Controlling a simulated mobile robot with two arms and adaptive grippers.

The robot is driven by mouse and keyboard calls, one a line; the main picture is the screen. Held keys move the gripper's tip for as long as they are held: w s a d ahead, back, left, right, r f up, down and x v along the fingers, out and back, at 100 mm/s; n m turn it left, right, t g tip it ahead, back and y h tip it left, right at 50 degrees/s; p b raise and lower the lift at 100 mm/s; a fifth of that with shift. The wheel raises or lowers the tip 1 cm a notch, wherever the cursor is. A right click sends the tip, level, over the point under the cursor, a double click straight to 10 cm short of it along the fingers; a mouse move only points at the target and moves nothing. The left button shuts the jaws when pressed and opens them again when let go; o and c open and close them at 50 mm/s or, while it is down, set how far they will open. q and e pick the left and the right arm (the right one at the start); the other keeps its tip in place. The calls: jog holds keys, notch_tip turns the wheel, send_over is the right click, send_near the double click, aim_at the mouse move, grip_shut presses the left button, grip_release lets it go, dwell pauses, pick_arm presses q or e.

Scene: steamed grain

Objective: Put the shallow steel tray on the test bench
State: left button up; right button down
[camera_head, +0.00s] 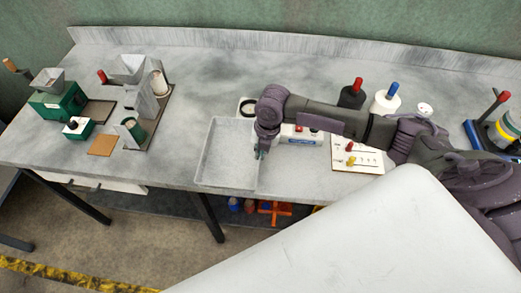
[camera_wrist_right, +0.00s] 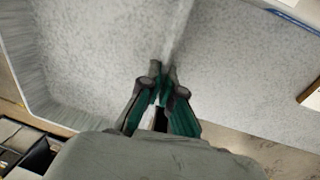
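The shallow steel tray (camera_head: 222,160) is a grey, rectangular, empty tray at the front edge of the test bench (camera_head: 330,200), near the middle of the head view. I cannot tell whether it rests fully on the top or is slightly above it. My right gripper (camera_head: 262,150) is at the tray's right side wall. In the right wrist view the tray (camera_wrist_right: 95,60) fills the upper left, and the green-padded fingers of the gripper (camera_wrist_right: 163,75) are close together with the tray's rim between them. My left gripper is not in view.
Green machines (camera_head: 60,101) and a hopper stand (camera_head: 150,95) are on the left of the bench. A white device (camera_head: 300,135), a panel with knobs (camera_head: 357,157) and bottles (camera_head: 384,102) stand right of the tray. Bench top behind the tray is mostly clear.

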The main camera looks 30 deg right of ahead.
jog(key=c, duration=1.8)
grip_release()
jog(key=shift+f, duration=0.1)
jog(key=shift+c, duration=0.2)
jog(key=o, duration=0.5)
jog(key=shift+s, duration=0.1)
jog(key=r, duration=0.4)
jog(key=d+r+b, duration=0.1)
jog(key=r, duration=0.8)
jog(key=shift+s+d+r+b, duration=0.1)
jog(key=shift+s+d+b, duration=0.05)
jog(key=shift+s+b, duration=0.25)
